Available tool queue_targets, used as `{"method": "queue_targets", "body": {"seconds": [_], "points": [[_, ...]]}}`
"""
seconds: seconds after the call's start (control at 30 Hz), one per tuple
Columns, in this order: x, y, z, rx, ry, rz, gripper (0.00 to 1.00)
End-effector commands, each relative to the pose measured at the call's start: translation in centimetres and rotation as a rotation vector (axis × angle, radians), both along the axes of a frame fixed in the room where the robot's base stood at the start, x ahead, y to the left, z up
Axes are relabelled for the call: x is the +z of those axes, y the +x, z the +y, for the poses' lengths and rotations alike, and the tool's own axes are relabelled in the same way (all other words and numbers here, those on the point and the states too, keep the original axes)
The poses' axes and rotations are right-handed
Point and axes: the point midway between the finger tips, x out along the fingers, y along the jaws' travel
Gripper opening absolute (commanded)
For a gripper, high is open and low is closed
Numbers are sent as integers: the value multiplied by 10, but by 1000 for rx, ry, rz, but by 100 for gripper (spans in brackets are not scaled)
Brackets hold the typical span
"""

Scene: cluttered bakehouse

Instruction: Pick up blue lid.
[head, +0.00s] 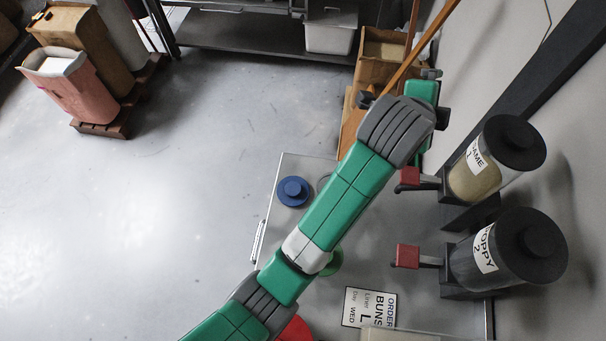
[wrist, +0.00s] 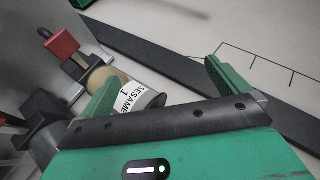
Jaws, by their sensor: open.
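The blue lid (head: 293,191) is round with a raised knob. It lies near the left edge of the light work surface in the head view, to the left of my green arm. My gripper (wrist: 160,82) is open in the wrist view, its two green fingers apart with nothing between them. In the head view my gripper (head: 428,98) is at the upper right, beside the wall and well away from the lid. The lid does not show in the wrist view.
Two clear dispensers, sesame (head: 475,175) and poppy (head: 480,262), stand at the right with red handles. An order card (head: 369,307) lies at the front. A green item (head: 334,263) and a red item (head: 297,330) are partly hidden by my arm.

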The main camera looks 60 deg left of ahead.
Motion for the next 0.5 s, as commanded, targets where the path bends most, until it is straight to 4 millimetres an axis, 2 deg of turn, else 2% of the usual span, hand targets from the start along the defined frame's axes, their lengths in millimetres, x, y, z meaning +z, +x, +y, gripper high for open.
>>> {"method": "queue_targets", "body": {"seconds": [0.03, 0.07, 0.1, 0.17, 0.2, 0.3, 0.33, 0.4, 0.5], "points": [[-70, -18, 37, -9, 28, 166, 100], [-104, -32, 56, -32, 42, 272, 100], [-148, -53, 78, -74, 51, 407, 100], [-207, -89, 104, -150, 40, 589, 100], [-240, -115, 118, -206, 22, 692, 100], [-303, -172, 137, -345, -44, 877, 100], [-316, -186, 140, -381, -64, 914, 100], [-335, -209, 143, -449, -101, 971, 100], [-346, -225, 144, -499, -126, 1004, 100]]}}
